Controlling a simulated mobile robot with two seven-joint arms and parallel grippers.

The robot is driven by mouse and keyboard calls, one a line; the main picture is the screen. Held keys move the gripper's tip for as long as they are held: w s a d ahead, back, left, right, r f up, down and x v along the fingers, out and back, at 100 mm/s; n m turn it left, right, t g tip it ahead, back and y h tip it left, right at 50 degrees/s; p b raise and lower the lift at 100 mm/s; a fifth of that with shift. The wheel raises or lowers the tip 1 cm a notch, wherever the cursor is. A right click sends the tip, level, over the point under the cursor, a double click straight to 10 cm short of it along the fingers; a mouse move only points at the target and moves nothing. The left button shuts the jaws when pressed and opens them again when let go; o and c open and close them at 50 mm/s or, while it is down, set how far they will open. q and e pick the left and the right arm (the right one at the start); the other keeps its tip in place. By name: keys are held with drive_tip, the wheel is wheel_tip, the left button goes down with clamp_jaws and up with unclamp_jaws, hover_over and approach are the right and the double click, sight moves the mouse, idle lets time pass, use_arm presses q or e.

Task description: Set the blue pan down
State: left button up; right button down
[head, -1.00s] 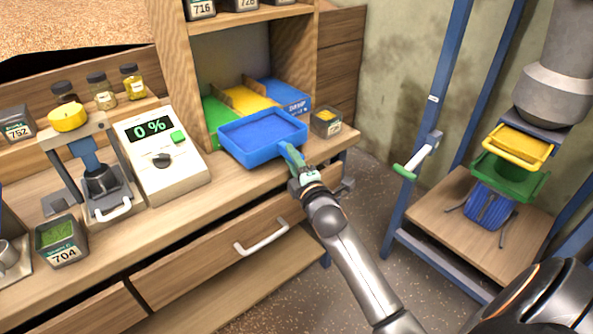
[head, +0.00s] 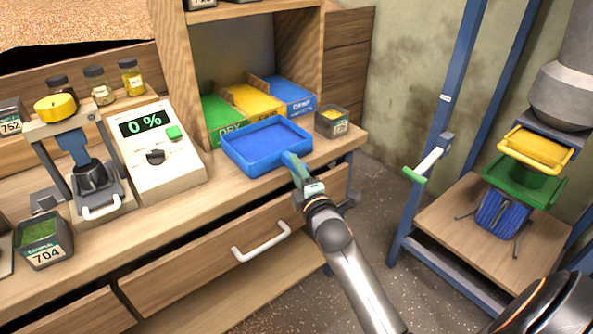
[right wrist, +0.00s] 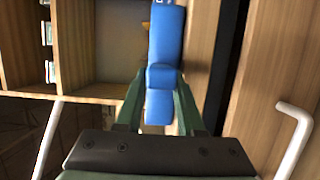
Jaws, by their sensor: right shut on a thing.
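The blue pan (head: 265,143) is a shallow rectangular tray, roughly level and empty, over the bench top in front of the coloured bins. I cannot tell whether its underside touches the bench. My right gripper (head: 298,172) is shut on the pan's handle, which points toward me over the bench's front edge. In the right wrist view the blue handle (right wrist: 160,92) lies between the green fingers (right wrist: 158,108); most of the pan is out of that view. My left gripper is not in view.
Green (head: 219,117), yellow (head: 252,100) and blue (head: 289,94) labelled bins stand behind the pan. A small dark tub (head: 332,121) stands close to its right. A meter reading 0 % (head: 157,150) is at its left. A drawer handle (head: 261,243) juts out below.

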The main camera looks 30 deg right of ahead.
drive_tip(key=shift+r, duration=0.1)
drive_tip(key=c, duration=0.9)
unclamp_jaws()
drive_tip(key=shift+f, duration=0.25)
drive_tip(key=o, duration=0.3)
drive_tip(key=shift+o, duration=0.4)
drive_tip(key=shift+r, duration=0.15)
